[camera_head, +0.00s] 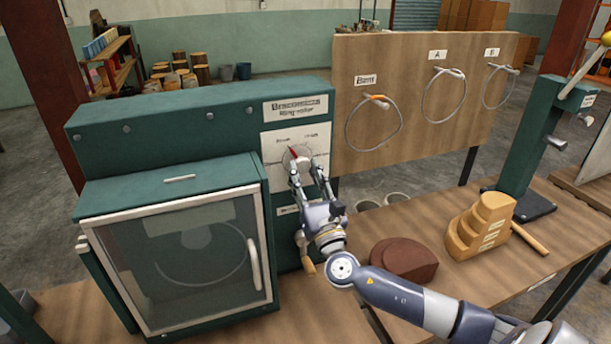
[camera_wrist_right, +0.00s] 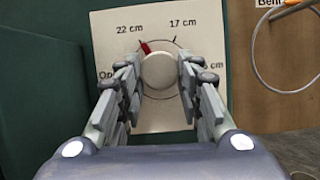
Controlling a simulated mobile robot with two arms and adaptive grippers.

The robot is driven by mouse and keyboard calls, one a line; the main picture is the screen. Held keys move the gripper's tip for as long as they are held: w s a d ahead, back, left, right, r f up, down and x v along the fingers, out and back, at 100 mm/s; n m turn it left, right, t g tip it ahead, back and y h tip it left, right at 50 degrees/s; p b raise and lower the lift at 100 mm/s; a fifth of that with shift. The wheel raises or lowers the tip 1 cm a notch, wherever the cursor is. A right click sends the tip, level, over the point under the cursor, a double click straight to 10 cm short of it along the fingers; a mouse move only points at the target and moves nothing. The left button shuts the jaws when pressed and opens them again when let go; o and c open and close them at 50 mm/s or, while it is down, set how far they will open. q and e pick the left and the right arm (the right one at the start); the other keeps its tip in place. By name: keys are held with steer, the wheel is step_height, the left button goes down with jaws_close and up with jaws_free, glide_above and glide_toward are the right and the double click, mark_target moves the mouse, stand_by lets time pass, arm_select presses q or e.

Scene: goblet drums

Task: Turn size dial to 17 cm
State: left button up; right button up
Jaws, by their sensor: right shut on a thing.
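The size dial (camera_wrist_right: 160,71) is a round cream knob on a white plate (camera_wrist_right: 107,38) on the green machine. In the head view the dial (camera_head: 293,153) is partly hidden by my right gripper (camera_head: 304,170). In the right wrist view the fingers of this gripper (camera_wrist_right: 158,78) are on both sides of the knob, shut on it. The red pointer (camera_wrist_right: 145,47) points up and left, close to the 22 cm mark and left of the 17 cm mark. Other labels are partly hidden by the fingers. My left gripper is not in view.
The machine has a glass-doored cabinet (camera_head: 185,255) left of the dial. A wooden board (camera_head: 420,95) with hanging rings stands to the right. A brown block (camera_head: 403,258) and stepped wooden blocks (camera_head: 481,226) are on the bench near my right arm.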

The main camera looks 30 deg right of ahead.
steer(key=m+h+b, duration=0.1)
steer(key=m+h, duration=0.1)
steer(key=m, duration=0.1)
steer(key=shift+a+m+g, duration=0.15)
steer(key=shift+m+g, duration=0.25)
steer(key=m+g+h+b, duration=0.1)
steer(key=m, duration=0.3)
steer(key=shift+a+r+h, duration=0.1)
steer(key=shift+h, duration=0.3)
steer(key=m+g+h, duration=0.1)
steer(key=m, duration=0.2)
steer(key=shift+w+a+r, duration=0.1)
steer(key=shift+r, duration=0.05)
steer(key=shift+a+r+m+g+h+p, duration=0.1)
steer(key=shift+m+g+h+p, duration=0.25)
steer(key=shift+m, duration=0.8)
steer(key=shift+r+m+g+h+p, duration=0.15)
steer(key=shift+m+g, duration=0.4)
steer(key=shift+m, duration=0.6)
steer(key=shift+f, duration=0.1)
steer(key=o, duration=1.1)
steer(key=shift+f, duration=0.1)
